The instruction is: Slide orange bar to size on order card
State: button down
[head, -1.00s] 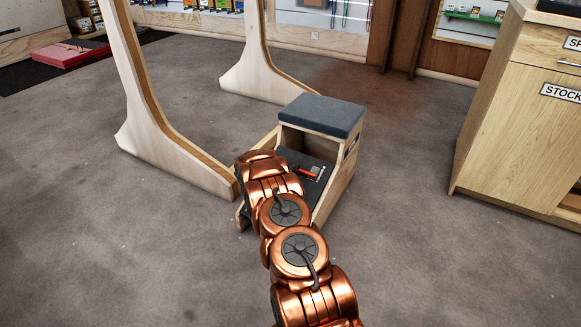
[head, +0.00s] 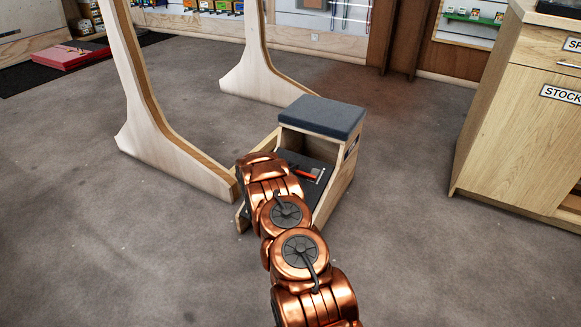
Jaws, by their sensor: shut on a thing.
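The orange bar (head: 307,173) shows as a small orange-red strip on the dark sloping board (head: 289,159) of a wooden fitting stool. Its left end is close to my copper arm. A small pale patch lies at its right end, too small to make out. My gripper is hidden behind the wrist of my arm, so its fingers and any contact with the bar do not show. I cannot pick out the order card or read any size marks.
The stool's grey padded seat (head: 321,117) rises behind the board, with wooden side panels around it. A pale wooden upright (head: 160,140) stands close on the left. A wooden cabinet (head: 515,125) stands at the right. The floor between is clear.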

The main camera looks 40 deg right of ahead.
jog(key=shift+w+r, duration=0.1)
dwell(0.3)
jog(key=p, duration=0.1)
jog(key=d+p, duration=0.1)
jog(key=shift+w+r+p, duration=0.2)
jog(key=shift+r+p, duration=0.1)
jog(key=shift+w+d+r+p, duration=0.2)
jog(key=shift+d+p, duration=0.2)
jog(key=shift+p, duration=0.3)
jog(key=shift+d, duration=0.2)
jog(key=c, duration=0.8)
grip_release()
jog(key=shift+s+d, duration=0.1)
jog(key=shift+s, duration=0.05)
jog(key=shift+v, duration=5.95)
